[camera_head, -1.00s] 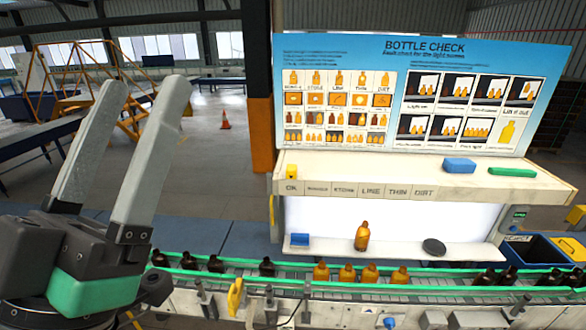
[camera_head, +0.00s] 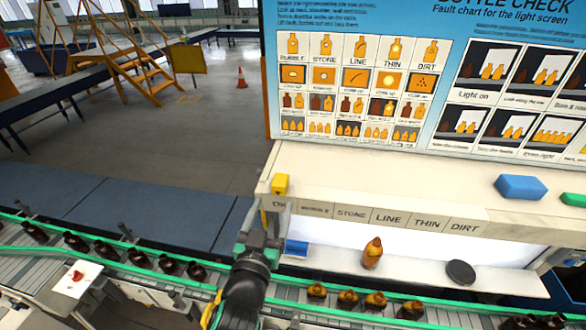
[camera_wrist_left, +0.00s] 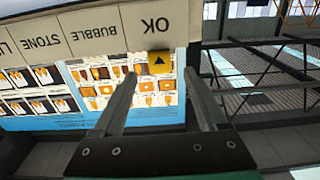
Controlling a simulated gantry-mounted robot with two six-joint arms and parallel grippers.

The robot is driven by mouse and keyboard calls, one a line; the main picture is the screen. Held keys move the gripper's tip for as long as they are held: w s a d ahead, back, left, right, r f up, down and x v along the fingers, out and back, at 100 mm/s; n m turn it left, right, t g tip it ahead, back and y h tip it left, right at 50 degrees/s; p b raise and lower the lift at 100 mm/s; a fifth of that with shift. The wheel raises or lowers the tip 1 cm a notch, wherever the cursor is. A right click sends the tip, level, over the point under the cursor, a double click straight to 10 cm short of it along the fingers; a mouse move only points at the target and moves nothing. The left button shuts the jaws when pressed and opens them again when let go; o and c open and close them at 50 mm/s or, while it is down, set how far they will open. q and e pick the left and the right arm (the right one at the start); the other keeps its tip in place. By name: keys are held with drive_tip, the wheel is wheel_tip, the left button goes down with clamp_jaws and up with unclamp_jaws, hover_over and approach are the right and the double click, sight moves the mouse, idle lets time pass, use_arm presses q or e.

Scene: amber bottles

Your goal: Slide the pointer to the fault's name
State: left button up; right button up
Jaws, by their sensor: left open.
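The pointer (camera_head: 280,184) is a small yellow block on the shelf's front edge, at the OK end of the label strip (camera_head: 375,217). The strip reads OK, BUBBLE, STONE, LINE, THIN, DIRT. In the left wrist view the pointer (camera_wrist_left: 159,62) shows a dark triangle. My left gripper (camera_wrist_left: 160,74) is open and empty, its two fingers appearing on either side of the pointer; I cannot tell whether they touch it. In the head view this gripper (camera_head: 268,214) is just below the pointer, its fingers hard to make out. An amber bottle (camera_head: 372,254) stands tilted before the light screen.
The fault chart (camera_head: 355,85) stands behind the shelf. A blue block (camera_head: 520,187) and a green item (camera_head: 573,199) lie on the shelf at right. A dark disc (camera_head: 460,272) is near the bottle. The conveyor (camera_head: 380,308) carries several bottles in front.

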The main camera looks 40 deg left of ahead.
sight(283, 175)
use_arm(q)
drive_tip(key=b+x, duration=0.3)
drive_tip(key=x, duration=0.2)
drive_tip(key=shift+f, duration=0.15)
drive_tip(key=x, duration=0.4)
drive_tip(key=p+x, duration=0.1)
drive_tip(key=x, duration=0.1)
drive_tip(key=shift+r, duration=0.35)
drive_tip(key=shift+w+a+f, duration=0.1)
drive_tip(key=shift+w+a, duration=0.05)
drive_tip(key=shift+w, duration=0.15)
clamp_jaws()
idle(0.4)
